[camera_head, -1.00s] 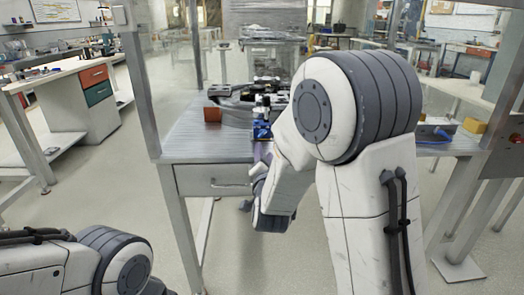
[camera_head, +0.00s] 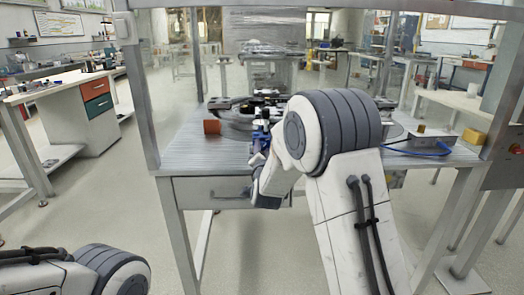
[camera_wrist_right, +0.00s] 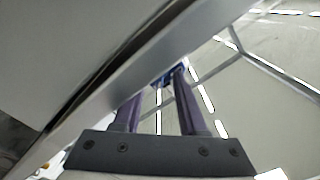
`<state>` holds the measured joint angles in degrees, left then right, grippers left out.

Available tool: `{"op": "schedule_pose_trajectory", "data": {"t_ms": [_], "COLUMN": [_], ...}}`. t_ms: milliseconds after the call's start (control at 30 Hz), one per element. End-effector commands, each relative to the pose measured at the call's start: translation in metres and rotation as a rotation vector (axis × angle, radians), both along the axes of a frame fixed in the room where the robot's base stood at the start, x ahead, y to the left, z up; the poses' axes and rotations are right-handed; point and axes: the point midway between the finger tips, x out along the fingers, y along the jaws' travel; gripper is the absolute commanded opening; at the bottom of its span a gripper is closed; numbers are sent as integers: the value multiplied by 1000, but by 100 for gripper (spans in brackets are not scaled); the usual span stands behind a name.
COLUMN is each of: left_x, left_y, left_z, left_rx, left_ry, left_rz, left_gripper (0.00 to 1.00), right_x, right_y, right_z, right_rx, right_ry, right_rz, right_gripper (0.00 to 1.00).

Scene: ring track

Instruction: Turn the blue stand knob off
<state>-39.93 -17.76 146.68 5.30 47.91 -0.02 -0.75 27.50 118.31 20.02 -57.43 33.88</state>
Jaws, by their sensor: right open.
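The blue stand (camera_head: 260,137) is at the front edge of the metal table, with dark parts above it. My right arm reaches toward it and partly covers it. My right gripper (camera_head: 256,160) is at the table's front edge, just below the stand; its fingers are hard to make out there. In the right wrist view the gripper (camera_wrist_right: 157,92) is open, its two purple-grey fingers apart. A small blue part (camera_wrist_right: 168,75) shows just beyond the fingertips, beside the grey table edge. I cannot make out the knob itself. My left gripper is out of view.
The metal table (camera_head: 200,150) has a drawer (camera_head: 222,190) below its front edge. A dark ring track (camera_head: 232,115) and an orange-brown block (camera_head: 211,127) lie on it. A grey box (camera_head: 430,137) with a blue cable is at right. Upright frame posts flank the table.

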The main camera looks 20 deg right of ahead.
Motion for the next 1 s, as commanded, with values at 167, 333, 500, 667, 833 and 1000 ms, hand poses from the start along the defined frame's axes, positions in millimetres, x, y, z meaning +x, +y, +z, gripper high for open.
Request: {"op": "schedule_pose_trajectory", "data": {"t_ms": [167,333,500,667,833,1000], "left_x": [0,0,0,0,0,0], "left_y": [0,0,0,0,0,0], "left_z": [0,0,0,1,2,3], "left_rx": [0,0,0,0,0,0], "left_ry": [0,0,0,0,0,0], "left_rz": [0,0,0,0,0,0], "left_gripper": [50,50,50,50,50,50], "right_x": [0,0,0,0,0,0], "right_y": [0,0,0,0,0,0], "right_z": [0,0,0,0,1,1], "right_rx": [0,0,-17,-74,-184,-332], "right_ry": [0,0,5,21,52,95], "right_rz": [0,0,0,-1,-1,-1], "right_gripper": [0,0,0,0,0,0]}}
